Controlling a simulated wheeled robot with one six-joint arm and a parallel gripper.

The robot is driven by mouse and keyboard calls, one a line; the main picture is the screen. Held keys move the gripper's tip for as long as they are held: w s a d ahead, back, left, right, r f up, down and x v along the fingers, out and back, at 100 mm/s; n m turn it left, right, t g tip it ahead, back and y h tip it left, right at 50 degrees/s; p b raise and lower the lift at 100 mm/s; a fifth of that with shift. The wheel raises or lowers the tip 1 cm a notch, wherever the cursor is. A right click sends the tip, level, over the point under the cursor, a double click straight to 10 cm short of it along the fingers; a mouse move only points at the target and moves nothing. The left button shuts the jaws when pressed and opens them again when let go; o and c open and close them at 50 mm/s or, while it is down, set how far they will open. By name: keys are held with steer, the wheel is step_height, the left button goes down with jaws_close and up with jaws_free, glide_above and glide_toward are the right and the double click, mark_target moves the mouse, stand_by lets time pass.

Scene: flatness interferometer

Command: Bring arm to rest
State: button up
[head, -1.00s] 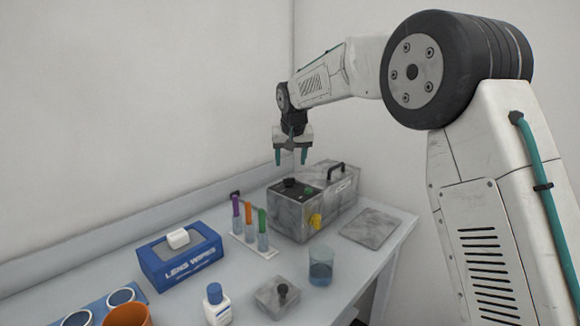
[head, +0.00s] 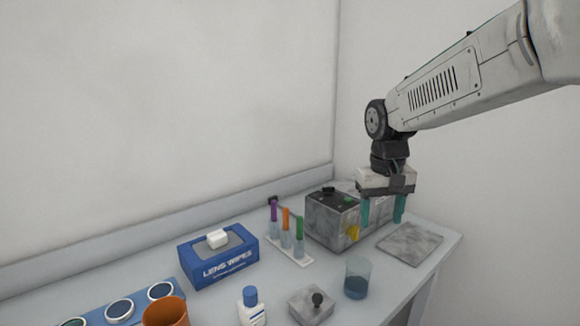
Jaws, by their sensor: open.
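My gripper (head: 384,212) hangs at the end of my arm with its two teal fingers pointing down and apart. It is open and nothing shows between the fingers. In the picture it overlaps the right part of the grey interferometer box (head: 325,222), which has dark and green knobs on top and a yellow knob in front. The gripper hides part of that box. Whether the fingertips touch anything cannot be told, but they appear above the bench.
The bench (head: 225,308) holds a blue lens wipes box (head: 222,262), a rack of tubes (head: 300,260), a white bottle (head: 251,310), an orange cup (head: 167,312), a lidded grey block (head: 311,304), a beaker (head: 357,278) and a flat grey plate (head: 410,243). Walls stand behind and right.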

steer(key=s+d, duration=0.3)
steer(key=s, duration=1.1)
steer(key=s+d+m+t, duration=0.1)
steer(key=s+d, duration=0.2)
steer(key=s, duration=1.2)
steer(key=shift+s+d, duration=0.2)
steer(key=shift+d, duration=0.15)
